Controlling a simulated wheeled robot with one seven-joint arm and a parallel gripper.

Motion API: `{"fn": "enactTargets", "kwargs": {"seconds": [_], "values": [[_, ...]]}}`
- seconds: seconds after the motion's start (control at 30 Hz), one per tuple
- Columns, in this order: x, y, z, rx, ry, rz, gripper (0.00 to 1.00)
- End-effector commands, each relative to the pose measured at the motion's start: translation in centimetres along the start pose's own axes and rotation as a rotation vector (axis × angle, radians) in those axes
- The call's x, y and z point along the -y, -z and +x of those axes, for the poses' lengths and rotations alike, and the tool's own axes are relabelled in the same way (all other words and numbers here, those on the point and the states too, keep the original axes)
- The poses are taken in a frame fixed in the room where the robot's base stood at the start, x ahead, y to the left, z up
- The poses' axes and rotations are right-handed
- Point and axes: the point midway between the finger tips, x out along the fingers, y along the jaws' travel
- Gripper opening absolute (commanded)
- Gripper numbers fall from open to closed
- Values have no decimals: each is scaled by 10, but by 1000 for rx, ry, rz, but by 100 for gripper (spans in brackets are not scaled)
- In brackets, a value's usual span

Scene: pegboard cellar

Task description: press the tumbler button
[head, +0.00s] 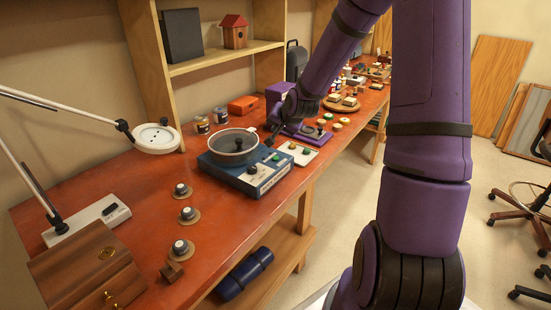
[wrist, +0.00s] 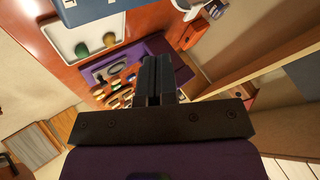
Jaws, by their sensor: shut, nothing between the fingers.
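A blue machine (head: 232,176) with a round grey drum (head: 233,147) on top stands on the red bench. Its top front edge carries a black knob (head: 252,170) and a green button (head: 276,158). I cannot read its front label. Part of the blue machine (wrist: 95,10) shows at the top of the wrist view; its button is not clear there. My gripper (head: 271,139) is shut and empty, just right of the drum, behind and above the green button and apart from it. In the wrist view my gripper's fingers (wrist: 156,72) are together.
A white tray (head: 298,152) with a green and a tan knob lies right of the machine. A purple device (head: 305,133) stands behind it. Jars (head: 201,124), an orange box (head: 243,105) and a shelf (head: 225,55) are behind. Several dial knobs (head: 185,214) and a wooden box (head: 88,268) are at front left.

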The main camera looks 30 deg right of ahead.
Motion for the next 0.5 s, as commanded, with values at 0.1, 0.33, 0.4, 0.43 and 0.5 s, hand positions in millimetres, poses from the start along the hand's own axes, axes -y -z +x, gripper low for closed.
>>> {"fn": "enactTargets", "kwargs": {"seconds": [0.1, 0.33, 0.4, 0.43, 0.5], "values": [[-8, -8, 10, 3, -2, 2, 0], [-23, -23, 30, 3, -2, 2, 0], [-27, -28, 36, 4, -2, 1, 0], [-28, -29, 39, 3, -2, 0, 0], [-32, -33, 44, 4, -2, 0, 0]]}}
